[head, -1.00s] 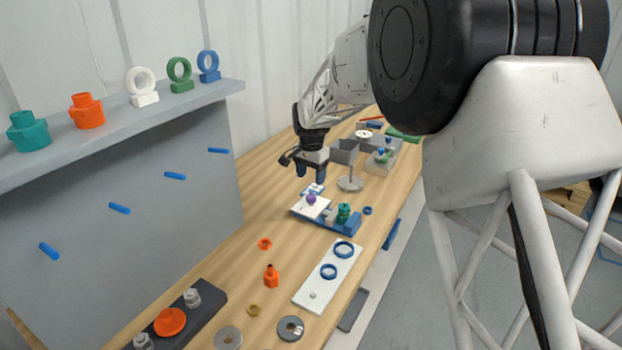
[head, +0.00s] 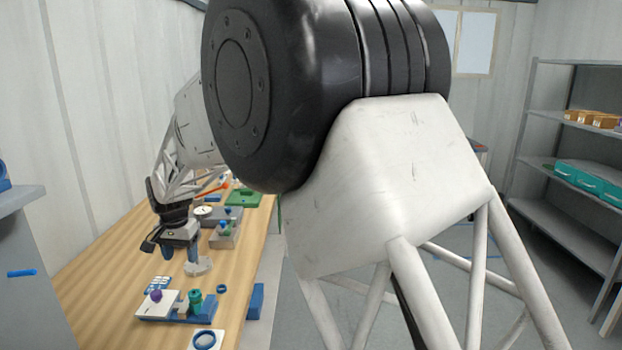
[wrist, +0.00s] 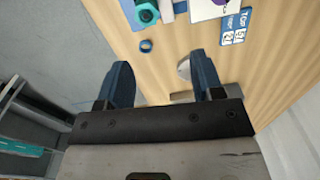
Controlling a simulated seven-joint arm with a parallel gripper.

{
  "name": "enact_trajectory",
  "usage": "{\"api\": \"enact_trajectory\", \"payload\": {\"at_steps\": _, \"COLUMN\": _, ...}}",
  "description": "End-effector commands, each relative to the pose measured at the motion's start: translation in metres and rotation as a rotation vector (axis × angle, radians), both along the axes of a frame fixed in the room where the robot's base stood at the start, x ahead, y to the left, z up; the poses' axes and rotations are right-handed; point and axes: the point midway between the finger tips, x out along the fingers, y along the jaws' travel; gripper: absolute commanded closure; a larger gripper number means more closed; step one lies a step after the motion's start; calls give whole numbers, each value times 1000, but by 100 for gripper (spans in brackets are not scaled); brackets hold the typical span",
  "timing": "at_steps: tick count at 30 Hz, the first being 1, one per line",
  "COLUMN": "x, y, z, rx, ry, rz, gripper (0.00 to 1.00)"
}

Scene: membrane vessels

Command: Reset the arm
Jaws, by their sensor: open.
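My gripper (head: 181,250) is above the wooden table (head: 105,258) in the head view, reached out along it and pointing down. In the wrist view the two blue fingers of my gripper (wrist: 165,82) are wide apart with nothing between them but bare table. A round metal piece on a stand (head: 198,267) is just beside the fingers and partly hidden by them. My large arm link covers much of the head view.
A blue fixture (head: 180,319) with a white plate, a purple ball (head: 155,295) and a green part (head: 195,301) is in front of the gripper. A blue ring (wrist: 146,46) lies nearby. Grey bins (head: 227,236) stand behind. Metal shelving (head: 565,145) is at right.

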Motion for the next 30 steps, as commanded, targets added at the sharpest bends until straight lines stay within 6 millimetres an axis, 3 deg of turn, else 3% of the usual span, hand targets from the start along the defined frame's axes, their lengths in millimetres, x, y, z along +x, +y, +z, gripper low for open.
{"api": "enact_trajectory", "payload": {"at_steps": 3, "x": -3, "y": -45, "z": 23, "rx": 7, "ry": -13, "rz": -1, "gripper": 39}}
{"api": "enact_trajectory", "payload": {"at_steps": 14, "x": -32, "y": -169, "z": 72, "rx": 18, "ry": -46, "rz": 8, "gripper": 39}}
{"api": "enact_trajectory", "payload": {"at_steps": 30, "x": -119, "y": -333, "z": 113, "rx": 21, "ry": -100, "rz": 21, "gripper": 39}}
